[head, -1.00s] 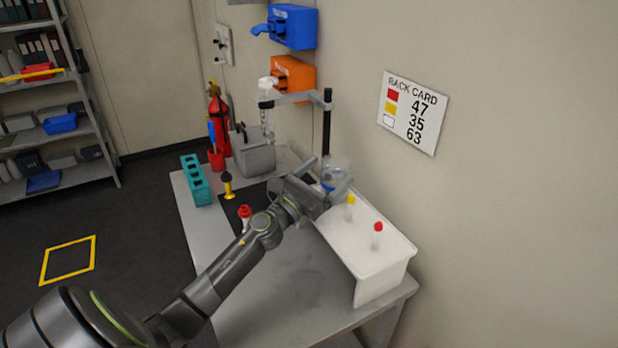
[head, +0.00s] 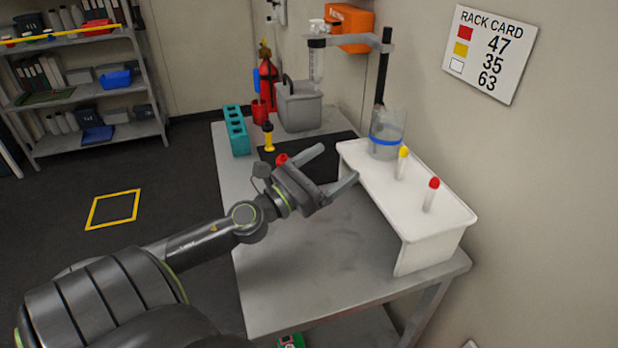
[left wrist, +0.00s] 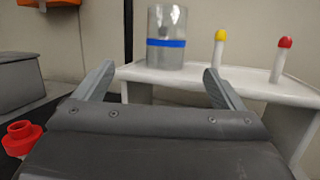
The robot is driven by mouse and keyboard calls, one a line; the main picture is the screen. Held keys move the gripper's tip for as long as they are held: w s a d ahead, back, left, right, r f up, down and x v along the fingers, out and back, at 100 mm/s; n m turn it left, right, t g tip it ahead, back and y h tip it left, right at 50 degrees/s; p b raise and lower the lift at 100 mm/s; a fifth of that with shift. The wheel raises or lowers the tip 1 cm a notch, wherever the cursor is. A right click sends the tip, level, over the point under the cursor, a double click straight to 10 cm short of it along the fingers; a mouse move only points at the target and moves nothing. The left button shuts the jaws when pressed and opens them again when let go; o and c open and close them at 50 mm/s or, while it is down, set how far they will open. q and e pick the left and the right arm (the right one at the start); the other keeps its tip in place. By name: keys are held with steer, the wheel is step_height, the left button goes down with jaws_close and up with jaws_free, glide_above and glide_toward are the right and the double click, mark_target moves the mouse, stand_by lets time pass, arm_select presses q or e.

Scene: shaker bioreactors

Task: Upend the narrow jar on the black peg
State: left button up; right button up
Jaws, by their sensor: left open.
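A clear jar (head: 388,128) with a blue band stands upright at the far end of the white raised stand (head: 415,205). It also shows in the left wrist view (left wrist: 166,52), with a small dark spot inside near its top. I cannot tell whether that spot is a peg's tip, or which end of the jar is up. No black peg can be made out clearly. My left gripper (head: 340,166) is open and empty, in front of the stand and apart from the jar. In the left wrist view the jar is beyond and between the fingertips (left wrist: 160,78). My right gripper is not in view.
A yellow-capped tube (head: 402,165) and a red-capped tube (head: 431,195) stand on the white stand. A clamp stand (head: 382,65) rises behind the jar. A teal rack (head: 237,132), a grey bin (head: 299,106) and a yellow-black item (head: 268,138) stand further back. The front tabletop is clear.

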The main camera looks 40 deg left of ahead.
arm_select(q)
steer(key=shift+s+a+r+b, duration=0.15)
steer(key=shift+s+b, duration=0.3)
steer(key=shift+s, duration=0.4)
steer(key=shift+s+r+b, duration=0.15)
steer(key=shift+s+b, duration=0.25)
steer(key=shift+s, duration=0.4)
steer(key=shift+s+a+r+b, duration=0.15)
steer(key=shift+s+b, duration=0.3)
steer(key=shift+s, duration=0.4)
